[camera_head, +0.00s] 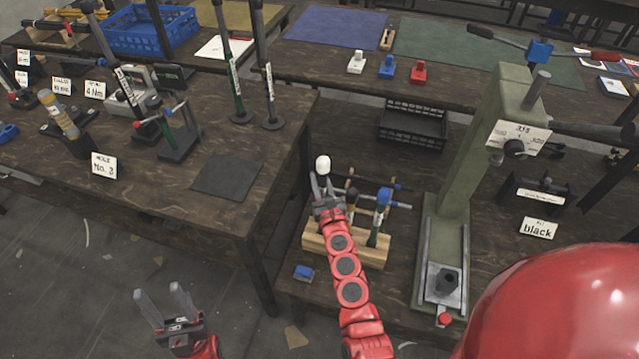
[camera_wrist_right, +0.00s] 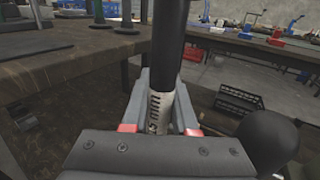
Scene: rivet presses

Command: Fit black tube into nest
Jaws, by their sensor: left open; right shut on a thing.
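My right gripper (camera_head: 323,188) is shut on a tube (camera_wrist_right: 180,45) beyond the wooden rack. In the right wrist view the tube is black above and silver with dark markings where the jaws (camera_wrist_right: 165,105) hold it. In the head view a pale rounded end (camera_head: 322,164) shows at the fingertips; the black part is not clear there. My left gripper (camera_head: 165,305) is open and empty over the floor at the lower left. A green press (camera_head: 462,160) stands at the right, with a dark round fitting (camera_head: 447,281) on its base plate, apparently the nest.
A wooden rack (camera_head: 375,253) with several upright tools stands under my right arm. A card reading "black" (camera_head: 538,228) lies right of the press. A black crate (camera_head: 412,125) is behind. A small blue block (camera_head: 303,272) lies near the rack.

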